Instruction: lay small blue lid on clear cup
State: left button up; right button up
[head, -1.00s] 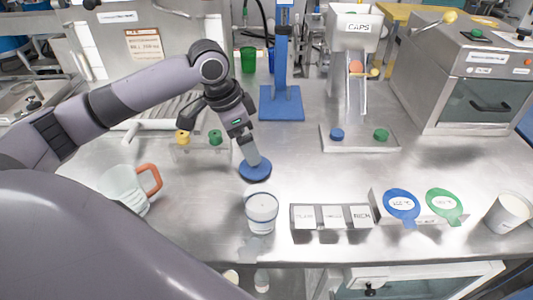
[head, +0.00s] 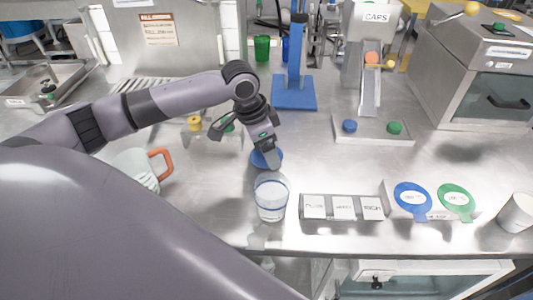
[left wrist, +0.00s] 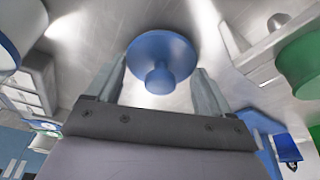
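The small blue lid (head: 262,161), a round disc with a knob, lies on the metal table behind the clear cup. The clear cup (head: 271,200) stands upright near the front edge with its top uncovered. My left gripper (head: 272,158) is directly over the lid, pointing down. In the left wrist view the lid (left wrist: 150,48) and its knob sit between the two spread fingers, with gaps on both sides. The fingers partly hide the lid in the head view. My right gripper is not in view.
A mug with an orange handle (head: 162,163) stands left of the cup. Labelled grey blocks (head: 342,208) and blue and green round tags (head: 412,198) are to the right. A blue stand (head: 294,93) and a CAPS dispenser (head: 368,90) are behind. Table between lid and dispenser is clear.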

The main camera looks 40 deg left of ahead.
pick_arm(q)
jog(key=shift+c, duration=0.6)
jog(key=shift+r, duration=0.1)
jog(key=shift+r, duration=0.2)
notch_tip(320, 180, up, 19)
jog(key=p, duration=0.2)
jog(key=s+d+f+m+g+p, duration=0.1)
jog(key=s+d+f+m+p, duration=0.1)
jog(key=s+d+m+p, duration=0.1)
jog(key=s+d+f+m+g+h+p, duration=0.1)
jog(key=s+d+f+m+p, duration=0.1)
jog(key=s+d+m, duration=0.4)
jog(key=shift+s+p, duration=0.4)
jog(key=shift+s, duration=0.85)
jog(key=shift+d, duration=0.1)
notch_tip(320, 180, down, 5)
jog(key=shift+r+b, duration=0.1)
jog(key=shift+b, duration=0.8)
